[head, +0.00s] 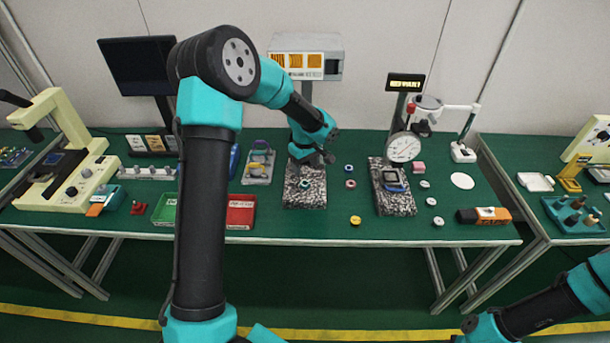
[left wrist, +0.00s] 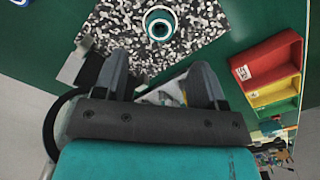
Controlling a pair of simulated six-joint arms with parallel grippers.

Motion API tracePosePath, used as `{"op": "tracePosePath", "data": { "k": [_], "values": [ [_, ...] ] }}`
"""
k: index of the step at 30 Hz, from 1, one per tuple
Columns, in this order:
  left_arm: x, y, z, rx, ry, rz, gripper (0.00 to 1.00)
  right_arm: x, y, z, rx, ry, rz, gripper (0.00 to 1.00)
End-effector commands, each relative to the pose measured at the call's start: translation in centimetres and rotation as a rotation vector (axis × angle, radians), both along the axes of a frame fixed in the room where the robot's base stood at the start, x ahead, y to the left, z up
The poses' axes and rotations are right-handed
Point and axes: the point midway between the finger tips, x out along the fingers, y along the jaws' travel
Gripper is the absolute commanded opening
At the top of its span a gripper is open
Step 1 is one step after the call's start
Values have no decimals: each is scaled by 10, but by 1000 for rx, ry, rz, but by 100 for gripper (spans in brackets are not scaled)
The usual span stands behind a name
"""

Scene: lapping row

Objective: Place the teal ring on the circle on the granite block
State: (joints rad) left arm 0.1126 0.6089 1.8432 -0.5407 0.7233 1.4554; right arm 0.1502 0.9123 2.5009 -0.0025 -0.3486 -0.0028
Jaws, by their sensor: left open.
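The teal ring (head: 305,184) lies on the speckled granite block (head: 305,200) at the middle of the bench. In the left wrist view the teal ring (left wrist: 160,25) shows on the granite block (left wrist: 205,22) near the top edge, with a pale band at it. I cannot clearly tell the marked circle apart from the ring. My left gripper (head: 312,161) is over the rear part of the block, behind the ring in the head view. In the left wrist view my left gripper (left wrist: 160,75) is open and empty, its fingers apart from the ring. My right gripper is out of view.
Red (head: 241,211) and green (head: 165,208) bins stand left of the block. A second granite block (head: 396,203) with a dial gauge (head: 403,148) stands to the right.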

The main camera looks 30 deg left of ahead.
Motion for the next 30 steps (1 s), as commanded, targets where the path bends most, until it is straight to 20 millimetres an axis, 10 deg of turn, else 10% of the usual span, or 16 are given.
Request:
{"op": "tracePosePath", "data": {
  "k": [10, 30],
  "values": [
    [0, 0, 43, 0, 0, -1, 65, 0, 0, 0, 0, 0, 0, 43],
    [-10, -6, 32, -15, 24, -25, 65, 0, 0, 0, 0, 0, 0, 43]
  ]
}}
